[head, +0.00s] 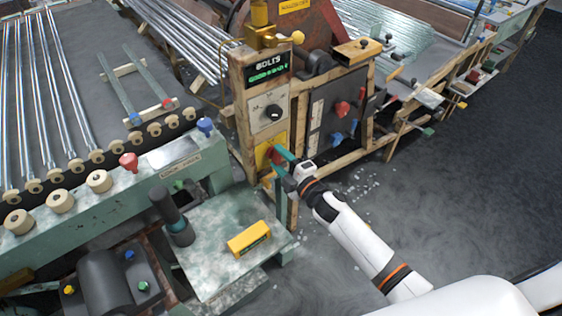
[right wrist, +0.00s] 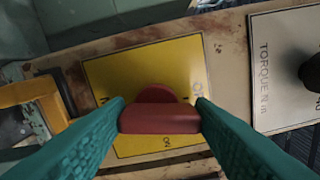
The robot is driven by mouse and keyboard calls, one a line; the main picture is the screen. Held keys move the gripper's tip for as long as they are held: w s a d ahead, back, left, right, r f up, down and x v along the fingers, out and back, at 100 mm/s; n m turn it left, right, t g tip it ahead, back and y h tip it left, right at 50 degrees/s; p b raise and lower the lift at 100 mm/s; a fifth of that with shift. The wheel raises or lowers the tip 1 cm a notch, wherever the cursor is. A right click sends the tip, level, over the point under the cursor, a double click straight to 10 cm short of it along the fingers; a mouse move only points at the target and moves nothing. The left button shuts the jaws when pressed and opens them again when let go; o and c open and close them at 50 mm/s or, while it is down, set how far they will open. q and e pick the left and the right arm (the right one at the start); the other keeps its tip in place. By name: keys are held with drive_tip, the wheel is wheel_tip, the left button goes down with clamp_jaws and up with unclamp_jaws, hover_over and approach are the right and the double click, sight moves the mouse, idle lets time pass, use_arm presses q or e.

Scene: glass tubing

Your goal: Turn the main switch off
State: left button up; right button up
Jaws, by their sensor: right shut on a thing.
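The main switch is a red rotary handle (right wrist: 158,120) on a yellow plate (right wrist: 130,72), seen close up in the right wrist view. In the head view its red handle (head: 277,156) sits low on the wooden control post (head: 244,112), partly hidden by my gripper. My right gripper (head: 279,160), with green fingers, is shut on the handle, one fingertip at each end of its bar. In the right wrist view the bar lies roughly level. "ON" reads at the plate's lower edge; other lettering is partly hidden by the fingertips. My left gripper is not in view.
A dial on a white plate (head: 267,112) and a lit green display (head: 268,70) are above the switch. A black panel with red and blue knobs (head: 341,110) stands to the right. A green bench (head: 215,268) carries a yellow box (head: 249,239). Open floor lies at right.

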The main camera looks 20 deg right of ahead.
drive_tip(key=shift+f+n+b, duration=0.15)
drive_tip(key=shift+n+b, duration=0.2)
drive_tip(key=shift+n, duration=0.85)
drive_tip(key=o, duration=1)
drive_tip(key=shift+s, duration=0.1)
drive_tip(key=b+v, duration=0.1)
drive_tip(key=v, duration=1.1)
